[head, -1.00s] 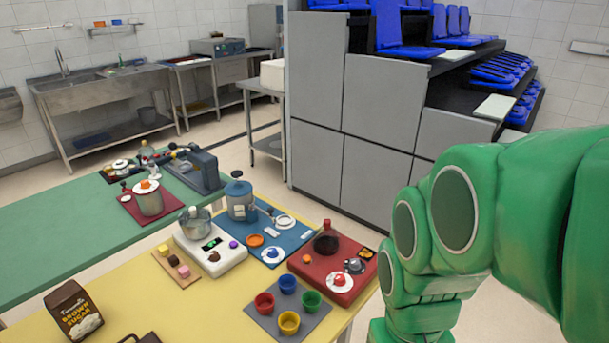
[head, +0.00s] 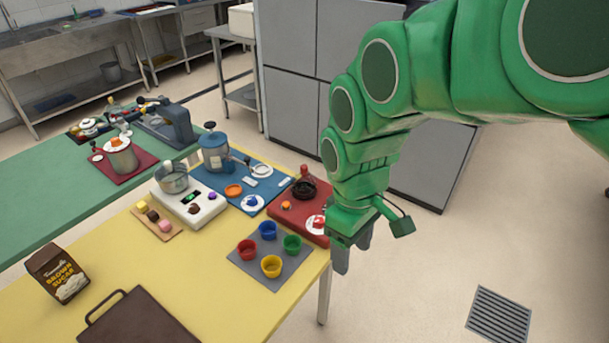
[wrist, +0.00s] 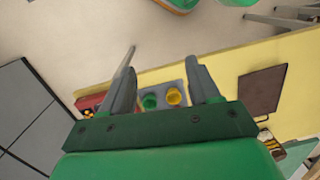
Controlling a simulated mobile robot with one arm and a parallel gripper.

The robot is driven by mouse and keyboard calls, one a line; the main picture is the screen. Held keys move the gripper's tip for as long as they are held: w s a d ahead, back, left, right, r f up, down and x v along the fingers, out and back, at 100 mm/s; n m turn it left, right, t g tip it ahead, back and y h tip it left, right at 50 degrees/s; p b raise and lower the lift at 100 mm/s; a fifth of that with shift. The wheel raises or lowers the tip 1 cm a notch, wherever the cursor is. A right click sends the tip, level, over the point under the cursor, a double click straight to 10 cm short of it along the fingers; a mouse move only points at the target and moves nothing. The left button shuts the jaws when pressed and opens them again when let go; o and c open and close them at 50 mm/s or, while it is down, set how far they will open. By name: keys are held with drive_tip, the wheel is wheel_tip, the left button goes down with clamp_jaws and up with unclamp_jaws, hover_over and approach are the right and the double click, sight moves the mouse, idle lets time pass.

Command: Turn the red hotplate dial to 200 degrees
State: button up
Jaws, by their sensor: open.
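The red hotplate (head: 284,207) sits near the right edge of the yellow table, with a dark round vessel (head: 302,189) at its back. Its white dial with a red centre (head: 317,222) is at the front right, partly hidden by my arm. My gripper (head: 346,258) is open and empty, pointing down just right of the hotplate, by the table edge and apart from the dial. In the wrist view my two fingers (wrist: 164,75) are spread. A red strip of the hotplate (wrist: 90,102) shows left of them. I cannot read the dial's setting.
A grey mat (head: 245,262) with red, blue, green and yellow cups lies in front of the hotplate. A blue board (head: 258,183) and a white hotplate (head: 207,210) stand to its left. The floor right of the table is open.

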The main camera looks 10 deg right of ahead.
drive_tip(key=w+a+f+n, duration=0.1)
drive_tip(key=w+f+n, duration=0.3)
drive_tip(key=w+n, duration=0.7)
drive_tip(key=n+t, duration=0.1)
drive_tip(key=n, duration=0.3)
hover_over(319, 219)
wheel_tip(319, 219, down, 9)
drive_tip(key=shift+s+r, duration=0.1)
drive_tip(key=shift+m, duration=0.3)
drive_tip(key=shift+f, duration=3.85)
drive_tip(key=c, duration=1)
